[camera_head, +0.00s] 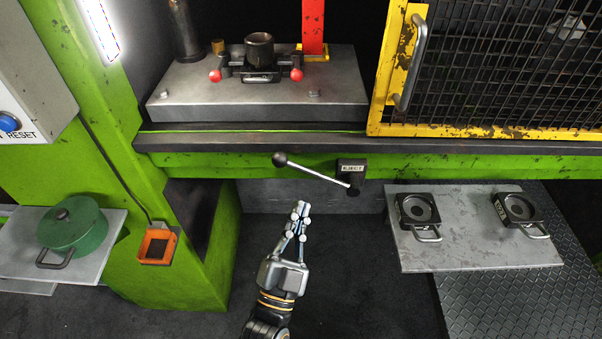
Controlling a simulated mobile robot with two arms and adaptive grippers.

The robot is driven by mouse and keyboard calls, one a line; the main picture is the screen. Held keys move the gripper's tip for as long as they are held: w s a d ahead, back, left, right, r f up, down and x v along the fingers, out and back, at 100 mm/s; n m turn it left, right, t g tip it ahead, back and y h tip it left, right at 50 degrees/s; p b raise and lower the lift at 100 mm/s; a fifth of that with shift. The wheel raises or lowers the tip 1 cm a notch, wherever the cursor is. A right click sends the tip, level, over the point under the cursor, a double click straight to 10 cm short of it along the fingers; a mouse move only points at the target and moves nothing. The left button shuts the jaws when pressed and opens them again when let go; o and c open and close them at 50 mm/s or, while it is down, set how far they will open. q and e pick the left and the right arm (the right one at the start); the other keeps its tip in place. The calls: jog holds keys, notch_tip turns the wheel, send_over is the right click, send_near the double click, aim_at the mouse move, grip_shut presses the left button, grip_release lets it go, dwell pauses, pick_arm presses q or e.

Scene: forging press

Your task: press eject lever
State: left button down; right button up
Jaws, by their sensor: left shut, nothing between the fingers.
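The eject lever (312,171) is a thin metal rod with a black ball knob (280,159) at its left end. It runs from the knob down to the right, to a pivot under a black block labelled EJECT (351,168), on the green front beam of the press. My left gripper (301,208) is shut and empty, pointing up in the picture, below the lever. In the picture a gap shows between its fingertips and the rod. My right gripper is not in view.
Above is the press bed (180,112) with a die holder and red knobs. A yellow mesh guard (480,132) stands at right. A grey shelf (450,257) at lower right bears two handled dies. A green lidded pot (72,228) and an orange box (172,233) are at left.

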pick_arm(q)
jog(key=w+p, duration=0.1)
jog(key=w, duration=0.2)
jog(key=w+r+p, duration=0.1)
jog(key=w+p, duration=0.1)
jog(key=w, duration=0.1)
jog(key=w+d+p, duration=0.1)
jog(key=w, duration=0.2)
jog(key=shift+w+r+p, duration=0.15)
jog(key=shift+r+p, duration=0.25)
jog(key=shift+a+f, duration=0.3)
jog(key=shift+f, duration=0.15)
